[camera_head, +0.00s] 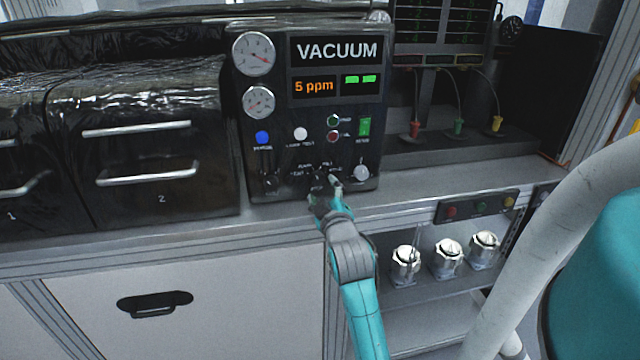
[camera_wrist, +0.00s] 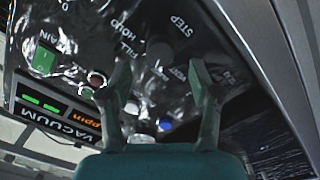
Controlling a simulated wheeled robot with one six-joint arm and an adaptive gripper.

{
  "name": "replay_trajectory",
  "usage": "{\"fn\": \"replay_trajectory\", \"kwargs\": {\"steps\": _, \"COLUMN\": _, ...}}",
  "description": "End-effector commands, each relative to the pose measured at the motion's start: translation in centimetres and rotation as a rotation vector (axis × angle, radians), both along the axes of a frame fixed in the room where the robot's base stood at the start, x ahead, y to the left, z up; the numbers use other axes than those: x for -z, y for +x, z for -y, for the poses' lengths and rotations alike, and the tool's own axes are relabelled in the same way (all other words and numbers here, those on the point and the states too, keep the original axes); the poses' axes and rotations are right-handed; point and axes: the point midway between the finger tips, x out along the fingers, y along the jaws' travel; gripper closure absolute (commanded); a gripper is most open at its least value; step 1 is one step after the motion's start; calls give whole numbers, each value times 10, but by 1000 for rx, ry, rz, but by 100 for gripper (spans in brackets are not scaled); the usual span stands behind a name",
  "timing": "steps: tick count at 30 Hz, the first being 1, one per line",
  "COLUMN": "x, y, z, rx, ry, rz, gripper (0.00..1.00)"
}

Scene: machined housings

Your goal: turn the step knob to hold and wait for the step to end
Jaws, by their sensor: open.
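The black vacuum panel (camera_head: 300,125) stands on the bench, with an orange "5 ppm" readout and two green lit bars. My gripper (camera_head: 325,188) is at its lower edge and covers part of the knob row. In the wrist view my gripper (camera_wrist: 161,72) is open, its two fingers apart in front of the panel face. A dim round grey shape, apparently the step knob (camera_wrist: 159,51), shows between and beyond the fingertips, near the words STEP, HOLD and FILL. Its pointer direction is too blurred to tell. I cannot tell whether the fingers touch it.
A pale knob (camera_head: 361,172) sits just right of my gripper, and a dark knob (camera_head: 269,181) to its left. A green switch (camera_head: 364,127) and two dial gauges are above. Drawers (camera_head: 150,150) stand left. Silver-capped fittings (camera_head: 447,259) sit on a lower shelf at right.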

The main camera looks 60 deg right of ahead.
Motion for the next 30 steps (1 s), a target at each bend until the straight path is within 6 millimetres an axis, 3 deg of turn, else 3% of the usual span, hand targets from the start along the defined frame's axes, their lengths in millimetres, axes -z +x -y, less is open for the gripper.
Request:
{"fn": "replay_trajectory", "kwargs": {"steps": 9, "x": 0, "y": 25, "z": 29, "rx": 0, "ry": -1, "rz": -1, "gripper": 37}}
{"fn": "replay_trajectory", "kwargs": {"steps": 20, "x": 0, "y": 28, "z": 33, "rx": 0, "ry": 0, "rz": 0, "gripper": 37}}
{"fn": "replay_trajectory", "kwargs": {"steps": 23, "x": 0, "y": 28, "z": 33, "rx": 0, "ry": 0, "rz": 0, "gripper": 57}}
{"fn": "replay_trajectory", "kwargs": {"steps": 27, "x": 0, "y": 28, "z": 33, "rx": 0, "ry": 0, "rz": 0, "gripper": 92}}
{"fn": "replay_trajectory", "kwargs": {"steps": 28, "x": 0, "y": 28, "z": 33, "rx": 0, "ry": 0, "rz": 0, "gripper": 97}}
{"fn": "replay_trajectory", "kwargs": {"steps": 30, "x": 0, "y": 28, "z": 33, "rx": 0, "ry": 0, "rz": 0, "gripper": 97}}
